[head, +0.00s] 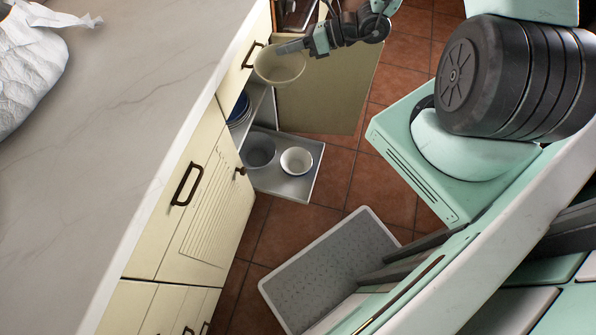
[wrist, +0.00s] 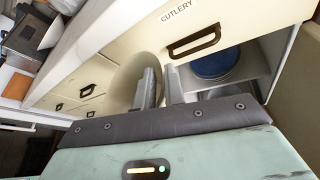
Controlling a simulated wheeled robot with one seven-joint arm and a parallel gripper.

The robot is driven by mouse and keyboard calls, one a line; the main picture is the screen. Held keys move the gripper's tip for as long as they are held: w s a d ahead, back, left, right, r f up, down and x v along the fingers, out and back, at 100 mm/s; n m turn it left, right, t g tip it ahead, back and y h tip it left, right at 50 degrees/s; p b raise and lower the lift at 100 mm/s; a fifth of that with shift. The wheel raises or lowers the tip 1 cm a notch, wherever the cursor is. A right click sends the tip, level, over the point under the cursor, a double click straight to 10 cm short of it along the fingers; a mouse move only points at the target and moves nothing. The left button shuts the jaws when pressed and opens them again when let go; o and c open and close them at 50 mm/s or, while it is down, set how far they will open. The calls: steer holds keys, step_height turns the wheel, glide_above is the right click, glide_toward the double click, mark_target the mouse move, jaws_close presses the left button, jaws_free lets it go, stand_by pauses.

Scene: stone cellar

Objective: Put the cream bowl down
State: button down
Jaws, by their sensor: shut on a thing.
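The cream bowl (head: 281,70) is held in the air in front of the cabinet, above the pulled-out shelf and beside the open door in the head view. My gripper (head: 291,47) is shut on its rim. In the wrist view the bowl (wrist: 128,80) shows tilted, left of and partly behind the fingers of my gripper (wrist: 162,85). Below, a grey pull-out shelf (head: 297,189) carries a dark grey bowl (head: 258,153) and a white bowl (head: 296,160) side by side. The shelf's back part is hidden by the cabinet.
Blue plates (head: 239,108) stand inside the cabinet and show in the wrist view (wrist: 215,63). The open cabinet door (head: 325,95) stands to the right. A marble worktop (head: 130,110) runs along the left. A grey perforated mat (head: 325,270) lies on the tiled floor.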

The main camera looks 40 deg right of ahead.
steer(key=m+b, duration=0.1)
steer(key=b, duration=4.8)
glide_above(301, 152)
step_height(301, 152, down, 49)
step_height(301, 152, down, 10)
steer(key=b, duration=0.6)
steer(key=shift+b, duration=0.4)
steer(key=shift+r, duration=0.1)
steer(key=shift+f, duration=0.55)
steer(key=c, duration=1.5)
jaws_free()
steer(key=shift+f, duration=0.1)
